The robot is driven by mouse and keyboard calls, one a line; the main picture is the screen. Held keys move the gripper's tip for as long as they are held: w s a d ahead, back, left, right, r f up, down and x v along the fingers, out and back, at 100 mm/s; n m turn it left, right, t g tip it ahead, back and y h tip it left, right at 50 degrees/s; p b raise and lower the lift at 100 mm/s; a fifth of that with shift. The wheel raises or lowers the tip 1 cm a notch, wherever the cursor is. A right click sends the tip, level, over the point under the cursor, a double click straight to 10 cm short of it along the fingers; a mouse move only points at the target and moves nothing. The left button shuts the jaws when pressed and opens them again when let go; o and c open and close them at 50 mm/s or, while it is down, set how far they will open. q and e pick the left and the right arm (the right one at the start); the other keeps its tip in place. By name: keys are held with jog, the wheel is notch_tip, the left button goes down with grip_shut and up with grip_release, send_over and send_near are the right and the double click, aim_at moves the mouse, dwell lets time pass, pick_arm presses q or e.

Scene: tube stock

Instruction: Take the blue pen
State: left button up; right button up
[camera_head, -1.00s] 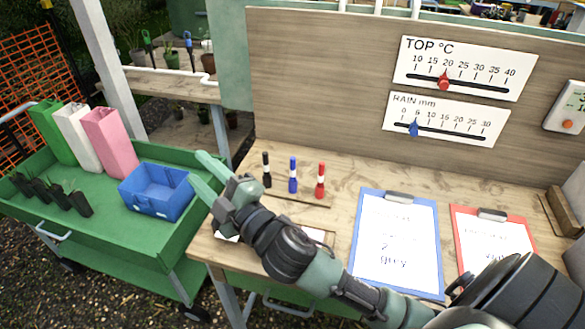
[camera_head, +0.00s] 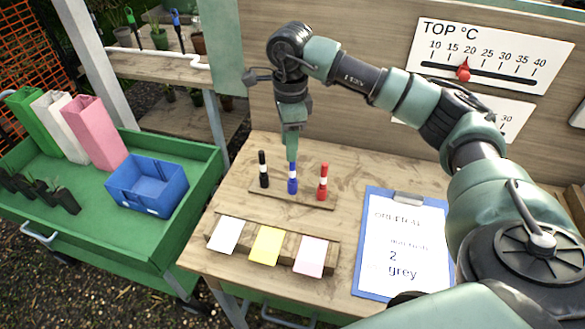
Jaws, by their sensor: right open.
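The blue pen (camera_head: 292,184) stands upright in a wooden strip holder (camera_head: 274,196) on the bench, between the black pen (camera_head: 263,170) and the red pen (camera_head: 323,183). My right gripper (camera_head: 292,156) points down directly above the blue pen, its fingertips at or just over the pen's top. It is open, though its fingers overlap in this view; whether they straddle the pen's tip I cannot tell. My left gripper does not show.
White, yellow and pink cards (camera_head: 267,246) sit in a wooden rack in front of the pens. A blue clipboard (camera_head: 366,249) lies to the right. A green cart (camera_head: 197,167) with a blue box (camera_head: 148,185) stands left. The back panel rises behind the pens.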

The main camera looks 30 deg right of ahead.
aim_at(292, 165)
jog(key=shift+s+d+f, duration=0.15)
jog(key=shift+d+f, duration=0.05)
jog(key=shift+d, duration=0.1)
notch_tip(292, 165, down, 7)
jog(key=p, duration=0.3)
jog(key=shift+s, duration=0.1)
jog(key=shift+f, duration=0.1)
jog(key=shift+c, duration=0.3)
grip_shut()
